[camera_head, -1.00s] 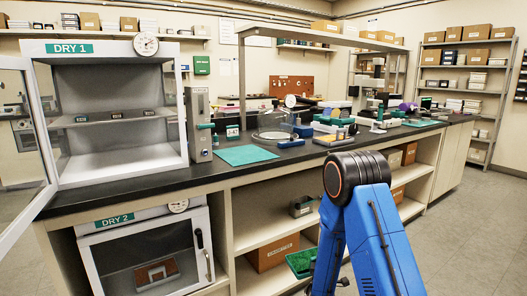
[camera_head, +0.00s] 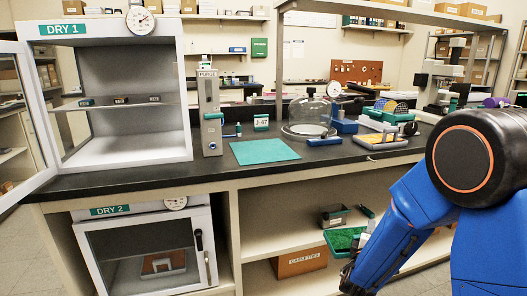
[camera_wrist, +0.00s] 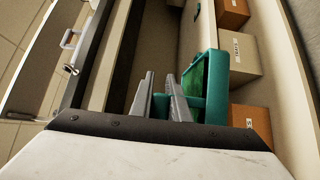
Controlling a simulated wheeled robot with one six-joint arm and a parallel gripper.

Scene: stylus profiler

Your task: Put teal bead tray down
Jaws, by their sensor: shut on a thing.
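The teal bead tray (camera_head: 332,252) shows low in front of the open bench shelves, with green beads inside. My arm hides its right part. In the wrist view the teal tray (camera_wrist: 216,102) lies at the right of the fingers, its green inside partly visible. My gripper (camera_wrist: 160,80) is shut on the tray's near side. In the head view my gripper (camera_head: 350,280) is dark and partly hidden at the tray's lower right. I cannot tell whether the tray touches a shelf.
A cardboard box marked cassettes (camera_head: 300,262) stands left of the tray. A small grey bin (camera_head: 334,216) sits on the shelf above. The black benchtop (camera_head: 215,176) carries a teal mat (camera_head: 264,151), a glass dome (camera_head: 309,117) and instruments. The DRY 1 door (camera_head: 32,110) stands open.

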